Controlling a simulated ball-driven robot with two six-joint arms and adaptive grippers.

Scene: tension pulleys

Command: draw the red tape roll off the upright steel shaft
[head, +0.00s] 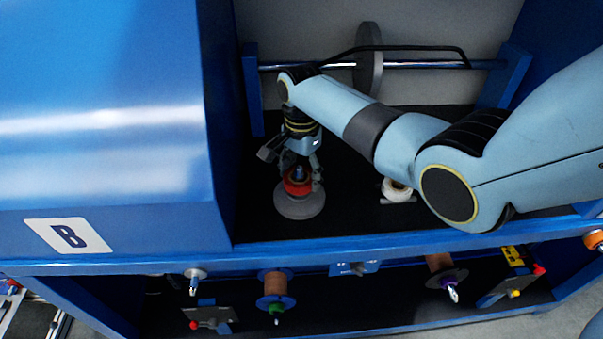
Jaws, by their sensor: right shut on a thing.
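The red tape roll (297,186) sits low in the blue bay, above a round grey disc (299,204). My right gripper (303,175) reaches down from above with its fingers on either side of the roll, shut on it. A small dark blue tip, perhaps the top of the upright steel shaft (298,173), shows between the fingers. The rest of the shaft is hidden by the roll and the gripper. I cannot tell whether the roll touches the disc. My left gripper is not in view.
A horizontal steel bar (420,65) with a grey wheel (369,60) crosses the back. A white roll (396,190) stands right of the disc, partly under my right arm. A blue front rail (420,239) borders the bay. Spools, including a brown one (276,283), sit below it.

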